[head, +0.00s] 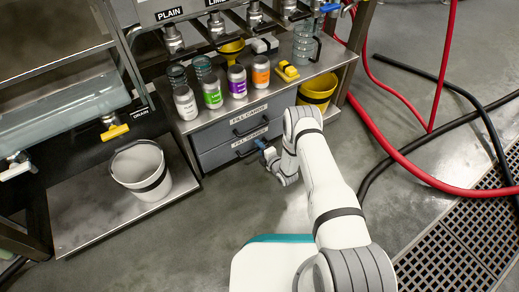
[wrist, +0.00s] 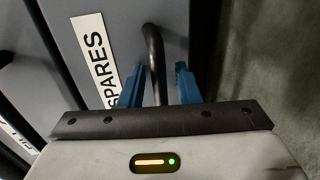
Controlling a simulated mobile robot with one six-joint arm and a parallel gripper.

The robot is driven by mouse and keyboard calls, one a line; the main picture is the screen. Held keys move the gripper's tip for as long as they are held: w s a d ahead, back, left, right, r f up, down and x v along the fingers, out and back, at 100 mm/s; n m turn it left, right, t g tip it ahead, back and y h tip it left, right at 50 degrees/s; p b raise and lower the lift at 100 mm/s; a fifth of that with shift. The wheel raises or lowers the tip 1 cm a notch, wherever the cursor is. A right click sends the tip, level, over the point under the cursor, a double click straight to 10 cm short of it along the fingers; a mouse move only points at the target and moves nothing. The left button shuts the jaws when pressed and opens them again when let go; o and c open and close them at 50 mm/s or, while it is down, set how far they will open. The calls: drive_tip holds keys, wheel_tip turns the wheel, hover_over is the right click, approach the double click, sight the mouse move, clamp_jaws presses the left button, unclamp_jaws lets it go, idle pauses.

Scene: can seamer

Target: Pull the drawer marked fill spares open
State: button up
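Two grey drawers sit under the steel counter. The lower drawer (head: 224,154) carries a white label that I cannot read fully in the head view; in the wrist view a label (wrist: 95,58) reads "SPARES". Its front looks shut, about flush with the upper drawer. Its dark bar handle (wrist: 155,55) runs between my blue fingertips in the wrist view. My gripper (head: 263,146) is at the right end of the lower handle in the head view. The fingers (wrist: 160,85) stand apart on both sides of the bar, with a gap visible. Part of the handle is hidden behind my gripper.
The upper drawer (head: 211,136) is shut above. Several labelled cans stand on the counter (head: 205,120). A white bucket (head: 141,170) stands at the left and a yellow bucket (head: 318,91) at the right. Red and black hoses (head: 420,178) cross the floor at right. The floor before the drawers is clear.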

clamp_jaws()
drive_tip(key=shift+s, duration=0.1)
idle(0.5)
